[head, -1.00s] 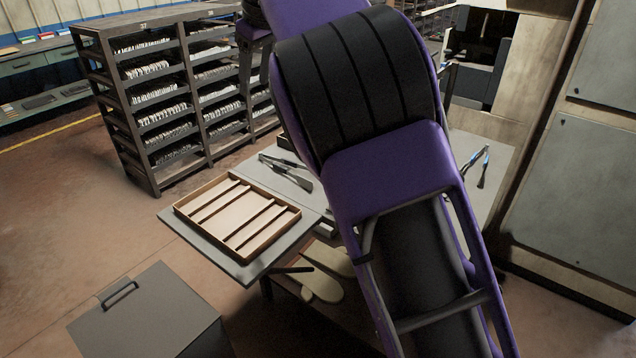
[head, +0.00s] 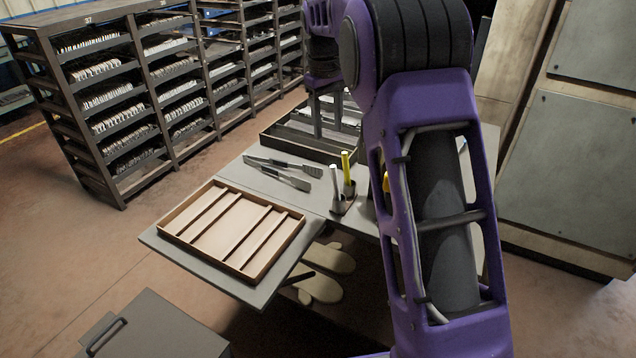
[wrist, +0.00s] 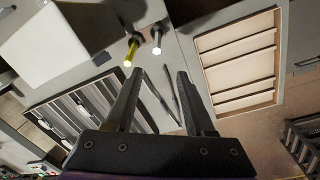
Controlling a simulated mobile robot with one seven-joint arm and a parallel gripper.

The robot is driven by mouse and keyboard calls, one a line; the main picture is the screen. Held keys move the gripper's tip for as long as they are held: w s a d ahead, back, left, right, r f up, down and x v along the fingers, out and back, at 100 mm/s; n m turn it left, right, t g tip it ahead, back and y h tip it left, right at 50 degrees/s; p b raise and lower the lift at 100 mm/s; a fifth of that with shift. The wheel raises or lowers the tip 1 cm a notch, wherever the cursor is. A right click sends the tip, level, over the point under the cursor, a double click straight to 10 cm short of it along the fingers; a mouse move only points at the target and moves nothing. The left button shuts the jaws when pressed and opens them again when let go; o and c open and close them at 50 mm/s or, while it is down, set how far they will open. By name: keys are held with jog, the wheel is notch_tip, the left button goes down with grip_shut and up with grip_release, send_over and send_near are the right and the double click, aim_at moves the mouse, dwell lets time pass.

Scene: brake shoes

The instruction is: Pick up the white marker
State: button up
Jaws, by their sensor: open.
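The white marker (head: 334,184) stands upright in a small dark holder (head: 343,207) on the table, left of a yellow marker (head: 347,168). In the wrist view the white marker (wrist: 156,40) is seen from above, right of the yellow marker (wrist: 132,49). My gripper (head: 328,135) is open and empty, pointing down over the far part of the table, behind the markers in the head view. In the wrist view my gripper's fingertips (wrist: 158,78) are apart, with the white marker showing beyond the gap between them.
A wooden compartment tray (head: 232,228) lies at the table's near left. Tongs (head: 280,172) lie on the table left of the markers. A dark tray (head: 290,140) with slats stands under my gripper. A grey box (head: 150,330) is on the floor and shelving (head: 120,90) stands behind.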

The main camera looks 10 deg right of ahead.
aim_at(332, 167)
jog(key=f, duration=0.4)
jog(key=d+f+b, duration=0.1)
jog(key=f, duration=0.3)
jog(key=f+b, duration=0.1)
jog(key=f, duration=0.3)
jog(key=shift+w+d+f, duration=0.15)
jog(key=shift+d+f, duration=0.05)
jog(key=shift+d+f+b, duration=0.25)
jog(key=shift+f, duration=1.05)
jog(key=shift+d+f+b, duration=0.2)
jog(key=shift+f+b, duration=0.05)
jog(key=shift+f, duration=1.05)
grip_shut()
